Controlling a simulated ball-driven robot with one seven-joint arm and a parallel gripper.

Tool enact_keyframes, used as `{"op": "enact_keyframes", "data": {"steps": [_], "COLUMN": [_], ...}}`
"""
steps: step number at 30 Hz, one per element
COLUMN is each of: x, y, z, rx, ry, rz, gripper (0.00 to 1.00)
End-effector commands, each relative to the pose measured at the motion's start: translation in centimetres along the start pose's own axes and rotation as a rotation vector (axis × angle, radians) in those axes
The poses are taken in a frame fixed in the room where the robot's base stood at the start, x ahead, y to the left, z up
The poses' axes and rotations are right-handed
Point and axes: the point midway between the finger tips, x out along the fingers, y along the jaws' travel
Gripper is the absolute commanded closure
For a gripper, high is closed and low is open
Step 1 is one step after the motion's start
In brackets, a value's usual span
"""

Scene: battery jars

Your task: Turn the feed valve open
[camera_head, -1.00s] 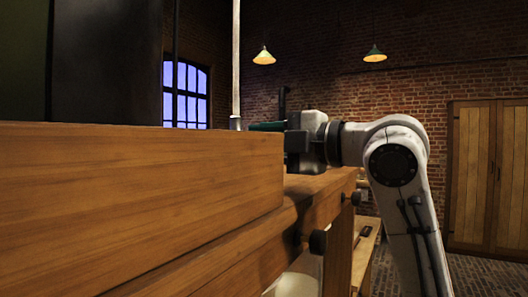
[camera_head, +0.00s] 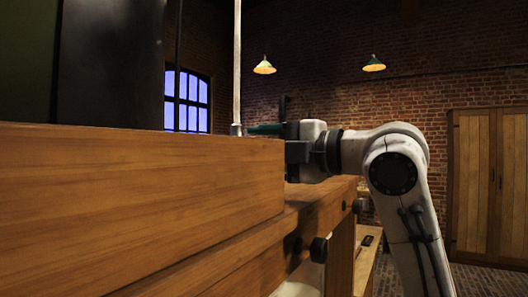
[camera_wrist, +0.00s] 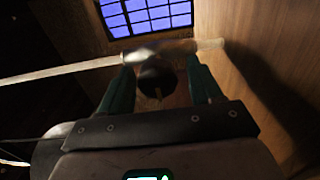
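The feed valve seems to be the dark round knob with a yellow mark (camera_wrist: 157,78) in the wrist view. It sits below a pale metal pipe (camera_wrist: 70,69) that crosses the picture. My gripper (camera_wrist: 160,72) has its two green fingers spread, one on each side of the knob. The left finger is very close to it; a gap shows at the right. I cannot tell whether either finger touches. In the head view my gripper (camera_head: 254,129) reaches left over the wooden bench, its tips close to the foot of the upright pipe (camera_head: 237,70). The knob is not discernible there.
A thick wooden bench top (camera_head: 140,190) fills the left foreground. A large dark cylinder (camera_head: 110,60) stands on it behind. A brick wall, a window and wooden doors (camera_head: 488,180) lie farther back.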

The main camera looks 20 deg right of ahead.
Motion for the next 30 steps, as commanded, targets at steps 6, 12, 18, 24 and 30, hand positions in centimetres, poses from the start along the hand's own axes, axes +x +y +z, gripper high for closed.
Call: {"op": "enact_keyframes", "data": {"steps": [6, 12, 18, 24, 30], "x": [-0.1, -1.7, -5.5, -9.0, -10.6], "y": [0.1, 0.0, -0.1, 0.0, 0.0], "z": [0.1, 0.2, 0.2, 0.1, 0.0], "rx": [0.001, -0.001, -0.001, -0.001, 0.0], "ry": [-0.002, -0.004, -0.006, -0.004, -0.002], "rz": [0.002, 0.004, 0.003, 0.003, 0.002], "gripper": [0.36, 0.36, 0.36, 0.36, 0.36]}}
